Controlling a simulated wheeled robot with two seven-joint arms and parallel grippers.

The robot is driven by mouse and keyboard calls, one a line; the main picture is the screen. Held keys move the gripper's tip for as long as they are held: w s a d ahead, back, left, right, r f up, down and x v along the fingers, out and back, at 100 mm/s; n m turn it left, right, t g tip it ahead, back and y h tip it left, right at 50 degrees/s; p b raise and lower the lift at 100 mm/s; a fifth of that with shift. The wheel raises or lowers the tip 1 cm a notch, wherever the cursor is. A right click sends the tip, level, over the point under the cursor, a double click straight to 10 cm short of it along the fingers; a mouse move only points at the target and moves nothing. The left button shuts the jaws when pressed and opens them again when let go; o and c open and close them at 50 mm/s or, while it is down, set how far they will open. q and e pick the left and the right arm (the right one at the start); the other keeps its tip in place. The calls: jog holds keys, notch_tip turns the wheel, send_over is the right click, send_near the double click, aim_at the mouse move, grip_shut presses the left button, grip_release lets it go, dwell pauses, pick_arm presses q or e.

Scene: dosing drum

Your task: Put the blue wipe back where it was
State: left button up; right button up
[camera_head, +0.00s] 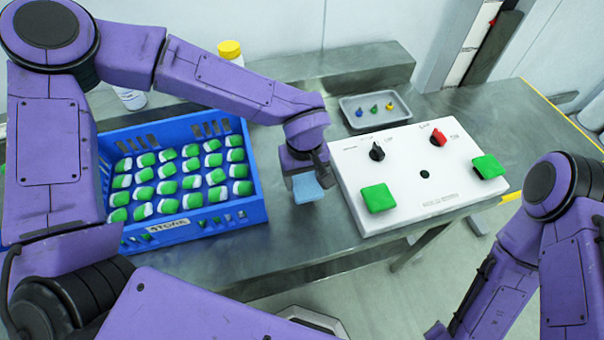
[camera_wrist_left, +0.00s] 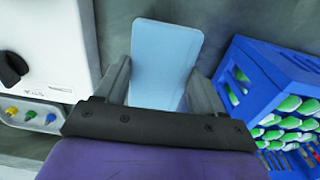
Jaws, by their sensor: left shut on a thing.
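The blue wipe (camera_head: 307,188) is a light blue flat piece between the blue crate and the white panel in the head view. My left gripper (camera_head: 305,172) is shut on it. In the left wrist view the wipe (camera_wrist_left: 165,60) shows between the two fingers of my left gripper (camera_wrist_left: 165,85). The grey table lies beneath it; whether the wipe touches the table I cannot tell. My right arm comes in at the lower right of the head view, but its gripper is outside the picture.
A blue crate (camera_head: 196,228) holding several green and white packs stands left of the wipe. A white panel (camera_head: 425,210) with knobs and two green pads stands right. A small grey tray (camera_head: 352,122) with coloured pieces lies behind the panel. A yellow-capped bottle (camera_head: 230,50) stands at the back.

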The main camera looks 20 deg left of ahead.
aim_at(304, 178)
pick_arm(q)
jog(key=shift+w+a+f, duration=0.35)
jog(key=shift+w+f, duration=0.15)
jog(key=shift+f, duration=0.1)
jog(key=shift+w+a+f, duration=0.3)
jog(key=shift+w+f, duration=0.2)
jog(key=shift+f, duration=0.1)
jog(key=shift+g, duration=0.3)
jog(key=w+f, duration=0.1)
jog(key=f, duration=0.1)
jog(key=w+f, duration=0.2)
jog(key=shift+f+p, duration=0.15)
jog(key=shift+p, duration=0.15)
jog(key=shift+c, duration=0.4)
jog(key=shift+s+r, duration=0.25)
jog(key=shift+s, duration=0.65)
jog(key=shift+w+f, duration=0.15)
jog(key=shift+f, duration=0.05)
jog(key=o, duration=1.1)
jog(key=shift+w+f, duration=0.1)
jog(key=shift+w, duration=0.2)
pick_arm(e)
jog(key=shift+w+d+r, duration=0.1)
jog(key=shift+w+r, duration=0.05)
jog(key=shift+w, duration=0.55)
jog(key=shift+s, duration=0.1)
